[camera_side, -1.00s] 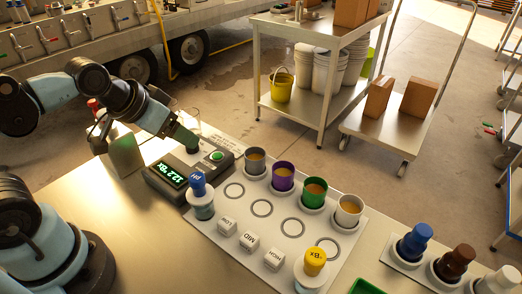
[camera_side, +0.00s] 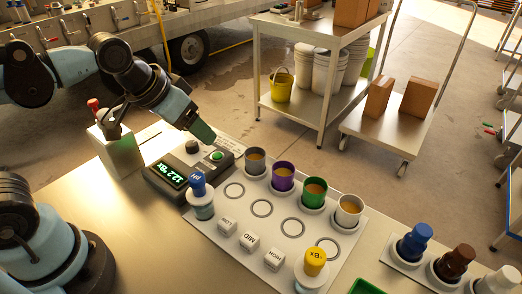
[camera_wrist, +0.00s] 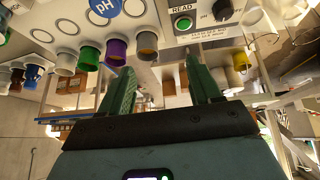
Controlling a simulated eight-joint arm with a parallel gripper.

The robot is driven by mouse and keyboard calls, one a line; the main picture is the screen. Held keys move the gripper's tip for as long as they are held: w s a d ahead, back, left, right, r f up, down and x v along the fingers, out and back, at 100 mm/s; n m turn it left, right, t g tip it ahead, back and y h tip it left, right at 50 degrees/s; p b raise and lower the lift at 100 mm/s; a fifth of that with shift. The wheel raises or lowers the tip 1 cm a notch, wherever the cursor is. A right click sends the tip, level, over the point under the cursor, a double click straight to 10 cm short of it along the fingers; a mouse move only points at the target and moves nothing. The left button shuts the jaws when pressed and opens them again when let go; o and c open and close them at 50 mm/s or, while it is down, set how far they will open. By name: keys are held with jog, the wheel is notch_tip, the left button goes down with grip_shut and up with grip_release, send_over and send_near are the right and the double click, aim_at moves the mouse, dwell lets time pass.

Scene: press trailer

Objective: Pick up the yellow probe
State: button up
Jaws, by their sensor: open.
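The yellow probe (camera_side: 314,262), its cap marked °Bx, stands upright in a white holder at the front right corner of the white board in the side view. My gripper (camera_side: 213,138) is in the air above the meter, far to the back left of the yellow probe. In the wrist view my gripper (camera_wrist: 160,90) shows two green fingers spread apart with nothing between them. The blue pH probe (camera_side: 197,184) stands upright in its holder beside the meter (camera_side: 180,172), which reads 12.2 °Bx. The yellow probe is not clear in the wrist view.
Several cups, including purple (camera_side: 283,176) and green (camera_side: 313,192), line the board's back edge. LOW, MID and HIGH blocks (camera_side: 249,242) sit near its front. A rack with blue (camera_side: 414,240), brown and white-capped items is at right. A grey box (camera_side: 121,150) stands left of the meter.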

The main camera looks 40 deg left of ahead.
jog(key=w+d+r+m+g, duration=0.1)
jog(key=d+r+g, duration=0.1)
jog(key=d, duration=0.5)
jog(key=w+d+r+m+g, duration=0.1)
jog(key=d+r, duration=0.1)
jog(key=d, duration=0.5)
jog(key=m+g, duration=0.2)
jog(key=g, duration=0.1)
send_over(316, 255)
jog(key=shift+y, duration=0.4)
jog(key=f, duration=0.6)
jog(key=shift+w+d+f, duration=0.1)
jog(key=shift+w+d, duration=0.05)
jog(key=shift+w, duration=0.05)
jog(key=shift+s+f, duration=0.2)
jog(key=shift+f, duration=2.9)
grip_shut()
